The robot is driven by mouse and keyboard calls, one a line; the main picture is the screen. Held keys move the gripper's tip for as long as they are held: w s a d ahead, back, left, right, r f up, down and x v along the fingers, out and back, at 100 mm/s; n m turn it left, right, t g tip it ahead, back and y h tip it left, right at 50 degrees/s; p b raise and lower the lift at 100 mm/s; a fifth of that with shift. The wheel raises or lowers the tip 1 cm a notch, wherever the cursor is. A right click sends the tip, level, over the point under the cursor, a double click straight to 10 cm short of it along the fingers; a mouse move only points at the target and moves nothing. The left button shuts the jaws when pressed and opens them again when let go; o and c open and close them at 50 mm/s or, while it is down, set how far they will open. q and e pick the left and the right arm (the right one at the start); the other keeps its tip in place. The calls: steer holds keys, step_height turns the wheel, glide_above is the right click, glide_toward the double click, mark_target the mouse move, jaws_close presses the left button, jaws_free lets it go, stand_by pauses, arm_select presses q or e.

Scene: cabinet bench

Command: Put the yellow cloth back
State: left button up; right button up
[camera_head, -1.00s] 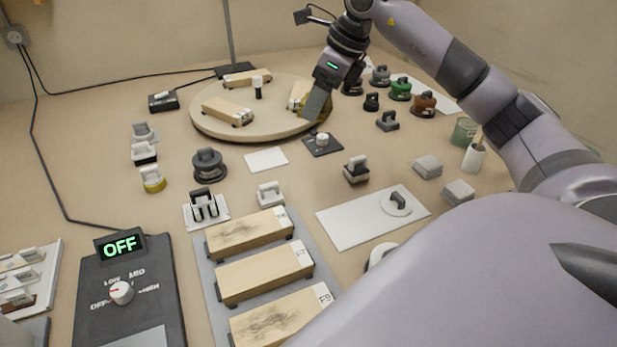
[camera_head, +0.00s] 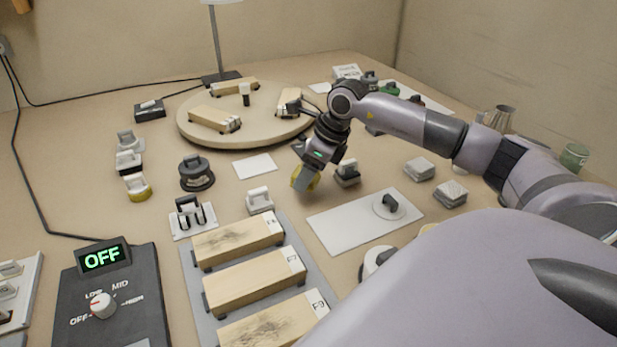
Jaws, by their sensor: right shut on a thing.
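The yellow cloth (camera_head: 311,182) shows as a yellow patch at the fingers of my right gripper (camera_head: 304,181), in the middle of the bench. The gripper is shut on it, and the fingers hide much of it. It is in front of the round wooden turntable (camera_head: 190,128) and just left of a dark handled block (camera_head: 347,173). I cannot tell whether it touches the bench. My left gripper is not in view.
A yellow-based handled piece (camera_head: 138,187) stands at the left with other handled pieces. Wooden blocks lie on a grey mat (camera_head: 297,232) in front. A white board (camera_head: 335,230) with a dark knob lies to the right. A white card (camera_head: 255,166) lies flat behind.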

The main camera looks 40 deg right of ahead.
steer(key=shift+f, duration=1.6)
steer(key=shift+f, duration=0.1)
steer(key=o, duration=1)
steer(key=v, duration=1.2)
steer(key=shift+p, duration=0.3)
steer(key=shift+s, duration=0.1)
